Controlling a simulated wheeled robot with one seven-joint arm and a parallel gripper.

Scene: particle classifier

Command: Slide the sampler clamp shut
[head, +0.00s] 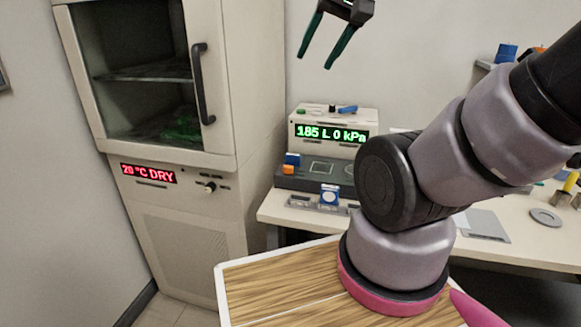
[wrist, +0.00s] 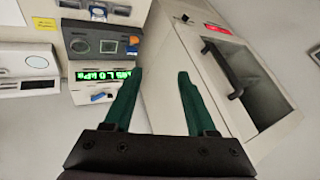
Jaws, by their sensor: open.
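The sampler, a cream box with a green "185 L 0 kPa" display (head: 332,134), stands on the bench in the head view. A small blue part (head: 347,109) lies on its top, beside a green and a dark part; I cannot tell for sure which part is the clamp. The blue part also shows in the wrist view (wrist: 101,97), left of my fingers. My gripper (head: 316,62) is open and empty, high above and apart from the sampler. In the wrist view its green fingers (wrist: 161,73) are spread, and the left one partly covers the display's edge.
A tall cabinet (head: 228,90) with a glass door, dark handle and red "20 °C DRY" display stands left of the bench. A dark grey base (head: 330,178) with blue and orange parts lies before the sampler. My arm hides part of the bench. Air around the gripper is free.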

